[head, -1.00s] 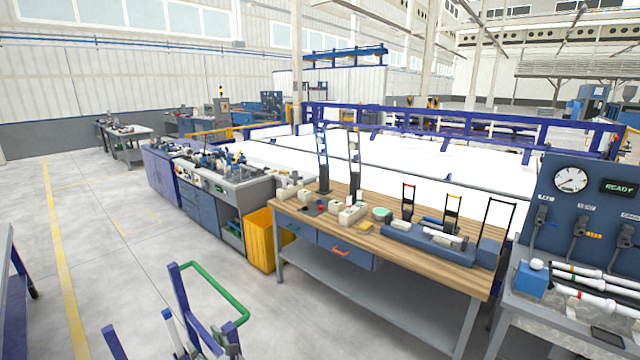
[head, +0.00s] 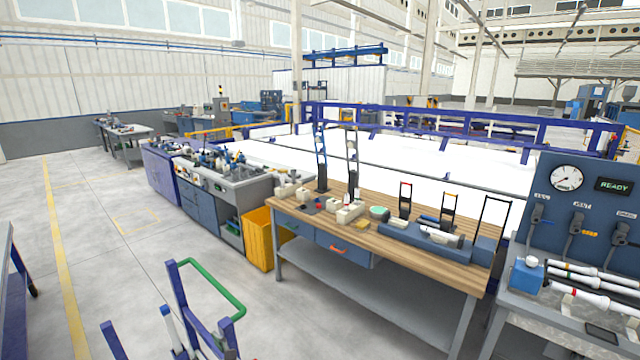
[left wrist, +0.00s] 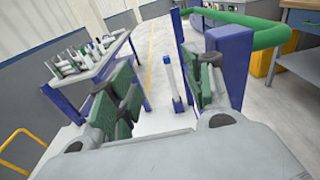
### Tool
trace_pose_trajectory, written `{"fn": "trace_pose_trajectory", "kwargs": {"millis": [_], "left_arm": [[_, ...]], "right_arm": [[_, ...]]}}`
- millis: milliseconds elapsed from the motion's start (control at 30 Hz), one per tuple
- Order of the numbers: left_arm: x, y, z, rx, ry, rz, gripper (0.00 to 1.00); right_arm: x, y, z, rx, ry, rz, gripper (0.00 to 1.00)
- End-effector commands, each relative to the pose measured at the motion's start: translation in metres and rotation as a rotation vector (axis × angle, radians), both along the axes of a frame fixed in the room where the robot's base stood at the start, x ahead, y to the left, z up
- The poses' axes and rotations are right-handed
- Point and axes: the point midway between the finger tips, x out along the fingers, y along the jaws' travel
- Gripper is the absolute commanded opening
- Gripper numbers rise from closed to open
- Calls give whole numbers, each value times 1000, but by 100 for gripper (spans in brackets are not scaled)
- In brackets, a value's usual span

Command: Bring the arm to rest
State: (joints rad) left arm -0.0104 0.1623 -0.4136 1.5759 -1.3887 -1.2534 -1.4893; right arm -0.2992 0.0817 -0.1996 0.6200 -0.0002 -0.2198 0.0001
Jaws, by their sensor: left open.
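My left gripper (left wrist: 160,75) shows in the left wrist view with its two green-padded fingers spread apart and nothing held between them. A short upright post with a pale top and blue base (left wrist: 173,82) shows beyond the gap; I cannot tell its distance. I cannot make out either gripper clearly in the head view. My right gripper is not seen in either view.
A blue frame with a green handle (head: 214,287) stands at the bottom of the head view. A wooden workbench (head: 400,245) holds fixtures. White pipes (head: 595,300) lie on the right bench. Open floor (head: 110,260) lies to the left.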

Motion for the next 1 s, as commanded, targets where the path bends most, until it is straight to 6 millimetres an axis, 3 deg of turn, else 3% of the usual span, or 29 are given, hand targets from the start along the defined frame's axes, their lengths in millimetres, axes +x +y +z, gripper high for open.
{"fn": "trace_pose_trajectory", "kwargs": {"millis": [267,400,667,1000], "left_arm": [[-3,2,-45,-86,23,-18,51],[-8,4,-83,-164,41,-25,51],[-34,9,-196,-414,86,-9,51],[-100,11,-340,-783,109,113,51]], "right_arm": [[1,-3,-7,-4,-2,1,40],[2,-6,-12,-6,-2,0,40],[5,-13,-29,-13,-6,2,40],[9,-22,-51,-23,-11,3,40]]}}
